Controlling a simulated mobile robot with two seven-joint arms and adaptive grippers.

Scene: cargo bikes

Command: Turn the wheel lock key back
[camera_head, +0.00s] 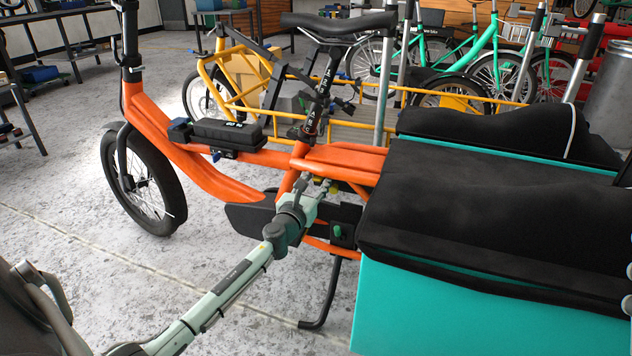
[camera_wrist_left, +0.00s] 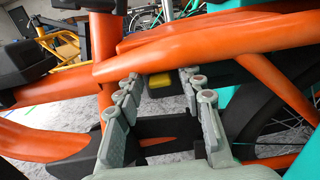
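An orange cargo bike (camera_head: 205,172) stands across the head view, with its black saddle at the top. My left gripper (camera_head: 322,188) reaches in from the lower left to the frame below the saddle. In the left wrist view, the left gripper (camera_wrist_left: 162,80) is open, its two grey-green fingers apart under an orange tube (camera_wrist_left: 215,45). A small yellow piece (camera_wrist_left: 161,81) with dark parts around it shows between and beyond the fingertips. I cannot tell whether it is the wheel lock key or whether the fingers touch it. My right gripper is not in view.
A turquoise cargo box (camera_head: 450,305) with a black cover (camera_head: 500,215) stands close on the right. The rear wheel (camera_wrist_left: 268,125) and frame tubes surround the gripper. A kickstand (camera_head: 325,300) stands below. A yellow bike (camera_head: 225,75) is behind.

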